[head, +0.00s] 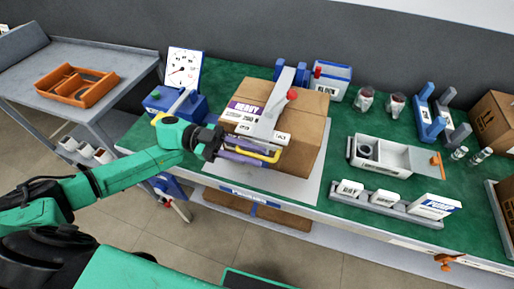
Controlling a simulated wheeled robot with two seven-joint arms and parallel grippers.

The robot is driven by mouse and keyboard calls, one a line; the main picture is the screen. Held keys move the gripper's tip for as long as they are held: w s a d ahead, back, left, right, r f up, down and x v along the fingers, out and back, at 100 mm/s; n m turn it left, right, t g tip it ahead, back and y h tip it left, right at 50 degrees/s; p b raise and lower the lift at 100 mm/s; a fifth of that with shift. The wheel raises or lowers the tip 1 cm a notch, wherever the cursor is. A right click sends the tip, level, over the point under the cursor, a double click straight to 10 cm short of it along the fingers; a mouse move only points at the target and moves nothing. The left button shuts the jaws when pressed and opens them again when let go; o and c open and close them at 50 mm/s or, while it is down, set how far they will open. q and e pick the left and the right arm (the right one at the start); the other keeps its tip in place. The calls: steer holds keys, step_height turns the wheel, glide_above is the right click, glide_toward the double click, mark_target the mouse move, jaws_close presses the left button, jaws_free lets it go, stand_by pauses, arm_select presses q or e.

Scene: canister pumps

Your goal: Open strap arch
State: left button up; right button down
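A brown cardboard box (305,135) with a "HEAVY" label (246,110) stands on a pale mat on the green bench. A grey strap arch (275,105) runs over the top of the box, with a red knob (291,94) at its upper right side. A purple bar (240,158) and a yellow bar (258,154) show at the front of the box. My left gripper (214,146) is at the box's front left corner, close to these bars. Its fingers are dark and small, so I cannot tell whether they touch anything. My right gripper is not in view.
A blue pump unit (178,106) and a gauge board (184,68) stand left of the box. Right of it are a grey tray (395,157), labelled blocks (384,199) and blue stands (427,120). A blue bin (331,80) stands behind. A side table holds an orange tray (77,85).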

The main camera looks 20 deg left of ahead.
arm_select(q)
steer(key=shift+s+d, duration=0.1)
steer(key=shift+d, duration=0.65)
jaws_close()
steer(key=shift+a, duration=0.1)
stand_by(0.8)
